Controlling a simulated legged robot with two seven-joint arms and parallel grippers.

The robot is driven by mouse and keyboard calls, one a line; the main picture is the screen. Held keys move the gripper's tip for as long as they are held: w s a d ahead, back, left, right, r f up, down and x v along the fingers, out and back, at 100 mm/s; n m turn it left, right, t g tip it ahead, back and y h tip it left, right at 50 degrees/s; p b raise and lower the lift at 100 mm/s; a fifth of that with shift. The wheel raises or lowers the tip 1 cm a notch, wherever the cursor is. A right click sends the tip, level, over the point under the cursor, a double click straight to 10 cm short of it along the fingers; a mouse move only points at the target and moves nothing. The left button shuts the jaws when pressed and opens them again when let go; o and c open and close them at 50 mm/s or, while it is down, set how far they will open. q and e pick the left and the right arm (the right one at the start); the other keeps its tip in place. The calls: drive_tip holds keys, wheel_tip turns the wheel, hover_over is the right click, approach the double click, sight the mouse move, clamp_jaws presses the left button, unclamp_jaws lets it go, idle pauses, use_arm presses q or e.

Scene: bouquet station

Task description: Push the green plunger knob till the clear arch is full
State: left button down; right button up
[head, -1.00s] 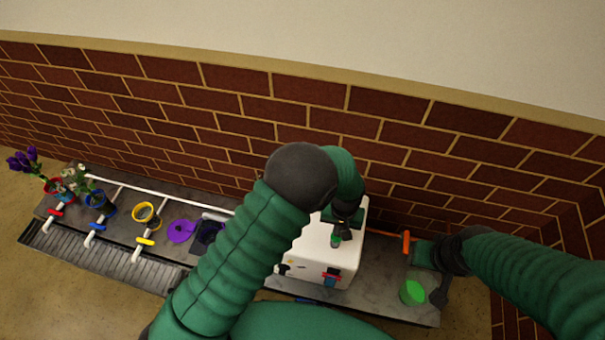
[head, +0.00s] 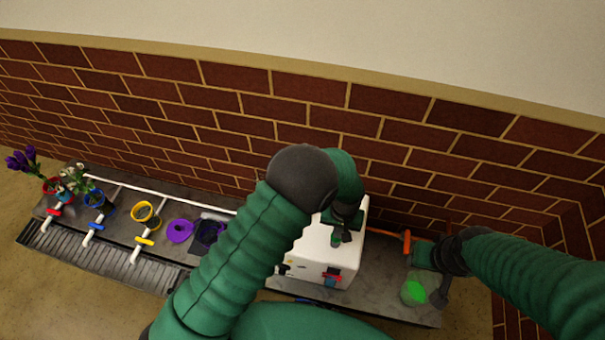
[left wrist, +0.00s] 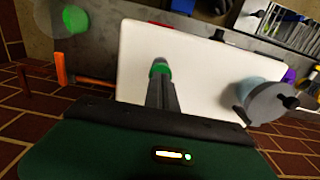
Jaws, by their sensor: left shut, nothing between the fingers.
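My left gripper (head: 345,236) is shut and empty above the white box (head: 355,248). A green knob (head: 336,240) sits at its fingertips on top of the box. In the left wrist view the shut fingers (left wrist: 160,82) point at the green knob (left wrist: 159,67) and seem to touch or overlap it; I cannot tell how firmly. My right gripper (head: 426,256) is by the orange bar at the box's right; its fingers are unclear. I cannot make out the clear arch for certain; my left arm covers part of the box.
A clear round vessel with green in it (head: 413,291) stands right of the box. An orange bar (head: 407,241) sticks up beside it. At the left are coloured rings (head: 145,212), flowers (head: 24,160) and a dark grated tray (head: 103,262). A brick wall (head: 430,150) stands behind.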

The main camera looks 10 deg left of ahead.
use_arm(q)
drive_tip(key=shift+f+b, duration=0.55)
drive_tip(key=shift+f, duration=0.6)
wheel_tip(320, 180, up, 5)
drive_tip(key=p, duration=0.4)
drive_tip(key=shift+f+p, duration=0.1)
drive_tip(key=shift+p, duration=0.2)
drive_tip(key=shift+f, duration=0.1)
drive_tip(key=shift+f+b, duration=1.45)
drive_tip(key=shift+f, duration=0.8)
drive_tip(key=shift+r+p, duration=2.05)
drive_tip(key=shift+r, duration=0.2)
wheel_tip(320, 180, up, 9)
drive_tip(key=p, duration=0.7)
drive_tip(key=shift+p, duration=0.35)
